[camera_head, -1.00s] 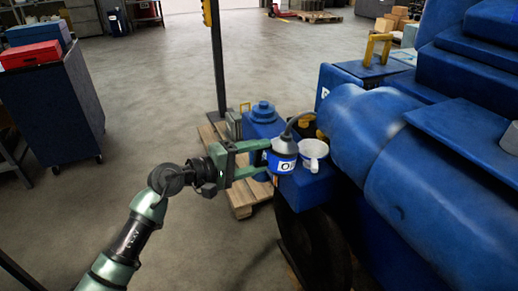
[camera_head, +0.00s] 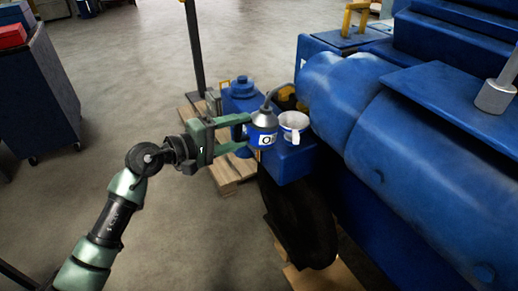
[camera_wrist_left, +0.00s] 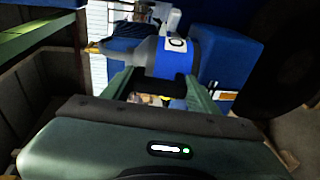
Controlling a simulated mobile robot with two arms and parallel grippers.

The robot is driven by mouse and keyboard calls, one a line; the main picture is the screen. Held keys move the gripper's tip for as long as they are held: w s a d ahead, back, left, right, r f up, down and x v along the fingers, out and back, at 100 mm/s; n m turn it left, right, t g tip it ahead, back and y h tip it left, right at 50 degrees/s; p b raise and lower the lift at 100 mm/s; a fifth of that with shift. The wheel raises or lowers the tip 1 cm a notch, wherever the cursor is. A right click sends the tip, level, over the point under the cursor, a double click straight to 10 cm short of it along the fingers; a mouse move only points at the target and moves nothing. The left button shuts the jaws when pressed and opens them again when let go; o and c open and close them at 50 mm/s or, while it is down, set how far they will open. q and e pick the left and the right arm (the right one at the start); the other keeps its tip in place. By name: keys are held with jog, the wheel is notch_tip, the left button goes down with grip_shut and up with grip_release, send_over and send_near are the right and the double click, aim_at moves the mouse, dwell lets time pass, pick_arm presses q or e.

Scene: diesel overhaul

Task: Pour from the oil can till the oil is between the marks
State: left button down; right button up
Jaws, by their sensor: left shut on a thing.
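The oil can (camera_head: 262,138) is blue with a white label, a grey conical top and a curved spout rising to the right. No oil, level marks or stream can be made out. My right gripper is not in view.
A grey cylinder with a thin rod (camera_head: 494,96) is on the engine at the right. A dark blue cabinet (camera_head: 35,100) stands at the left. The floor between is clear.

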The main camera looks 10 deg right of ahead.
pick_arm(q)
jog(key=shift+a+r+y+p, duration=0.15)
jog(key=shift+r+y+p, duration=0.15)
jog(key=shift+r+p, duration=0.6)
jog(key=shift+s+p, duration=0.1)
jog(key=shift+p, duration=0.35)
jog(key=shift+a+f, duration=0.1)
jog(key=shift+a+r+g+y+p, duration=0.1)
jog(key=shift+r+g+y+p, duration=0.2)
jog(key=shift+r+p, duration=0.6)
jog(key=shift+a+f+p, duration=0.1)
jog(key=shift+p, duration=0.35)
jog(key=shift+f, duration=0.1)
